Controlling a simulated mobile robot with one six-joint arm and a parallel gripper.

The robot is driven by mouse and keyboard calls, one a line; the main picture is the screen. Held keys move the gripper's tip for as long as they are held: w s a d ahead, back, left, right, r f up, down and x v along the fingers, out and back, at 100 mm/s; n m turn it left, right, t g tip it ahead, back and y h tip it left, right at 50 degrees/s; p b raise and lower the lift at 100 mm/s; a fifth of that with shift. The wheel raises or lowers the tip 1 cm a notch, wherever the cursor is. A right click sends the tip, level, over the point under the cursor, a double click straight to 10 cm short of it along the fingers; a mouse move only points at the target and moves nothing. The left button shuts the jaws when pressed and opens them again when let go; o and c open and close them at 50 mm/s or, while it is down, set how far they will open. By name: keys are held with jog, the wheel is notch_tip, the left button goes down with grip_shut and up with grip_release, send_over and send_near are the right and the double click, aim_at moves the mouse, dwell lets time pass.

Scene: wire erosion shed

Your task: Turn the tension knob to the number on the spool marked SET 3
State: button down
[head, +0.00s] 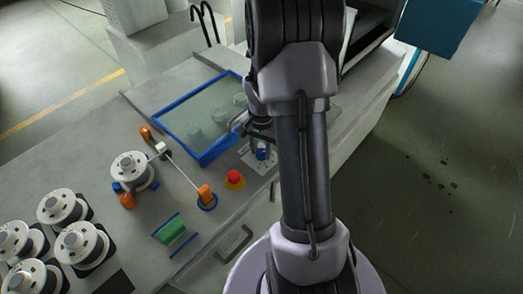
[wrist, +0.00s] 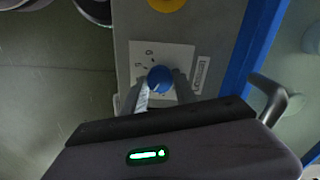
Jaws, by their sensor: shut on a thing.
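The tension knob is a blue round knob (wrist: 160,79) on a white dial plate (wrist: 178,57) with small dark numbers around it, too blurred to read. It also shows in the head view (head: 262,154). My gripper (wrist: 160,88) is shut on the knob, one finger on each side. Several white spools stand at the left in the head view, such as one spool (head: 84,243) and another (head: 64,206); a further spool (head: 132,170) sits apart near the orange rollers. No SET marking on them can be read. My arm hides part of the bench right of the dial.
A blue-framed clear tank (head: 205,150) stands behind the dial. A red button on a yellow base (head: 235,178) is just left of it. An orange roller (head: 205,193) and a green block (head: 170,231) lie further left.

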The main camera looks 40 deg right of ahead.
aim_at(261, 152)
jog(key=shift+m, duration=0.3)
jog(key=c, duration=1)
grip_release()
jog(key=shift+o, duration=0.2)
notch_tip(261, 152, up, 17)
jog(key=p, duration=0.4)
jog(key=shift+r+p, duration=0.2)
jog(key=shift+p, duration=0.2)
